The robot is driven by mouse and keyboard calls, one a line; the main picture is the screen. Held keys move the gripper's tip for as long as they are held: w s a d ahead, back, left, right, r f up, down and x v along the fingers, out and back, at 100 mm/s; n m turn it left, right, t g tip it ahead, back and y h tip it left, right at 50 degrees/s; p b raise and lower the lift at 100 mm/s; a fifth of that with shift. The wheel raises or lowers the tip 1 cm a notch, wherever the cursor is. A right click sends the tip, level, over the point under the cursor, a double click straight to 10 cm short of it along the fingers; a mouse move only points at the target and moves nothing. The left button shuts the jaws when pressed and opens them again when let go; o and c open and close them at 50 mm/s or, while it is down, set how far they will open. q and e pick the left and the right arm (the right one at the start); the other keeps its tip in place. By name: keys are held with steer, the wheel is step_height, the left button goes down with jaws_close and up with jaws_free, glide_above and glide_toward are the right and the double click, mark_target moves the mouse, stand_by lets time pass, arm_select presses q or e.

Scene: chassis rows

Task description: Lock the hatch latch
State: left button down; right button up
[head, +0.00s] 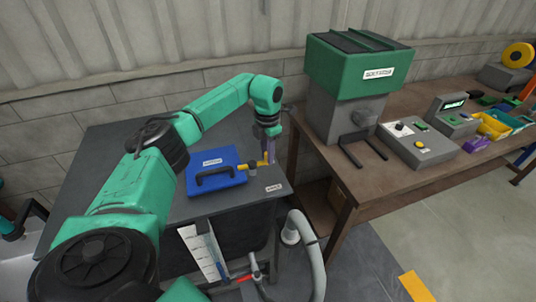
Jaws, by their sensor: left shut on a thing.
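The hatch is a blue panel (222,163) with a black handle (214,177) and a small white label, lying shut on the dark grey tabletop. The yellow latch (260,164) is at its right edge, with one part rising toward my gripper. My left gripper (268,148) points down from above and is shut on the upright yellow part of the latch. The fingers partly hide that part, and whether the latch is locked is too small to tell. My right gripper is out of view.
A brown workbench (330,178) on the right bears a green-topped machine (358,75), a grey control box (418,145) and several coloured bins. A grey hose (303,240) and pipes with a red-handled valve stand below the dark table. The wall is behind.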

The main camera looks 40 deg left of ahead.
arm_select(q)
steer(key=shift+w+a+r+n, duration=0.1)
steer(key=shift+a+n, duration=0.05)
steer(key=shift+n, duration=0.15)
steer(key=c, duration=0.7)
jaws_free()
step_height(320, 180, up, 14)
steer(key=b, duration=0.2)
steer(key=shift+r, duration=0.25)
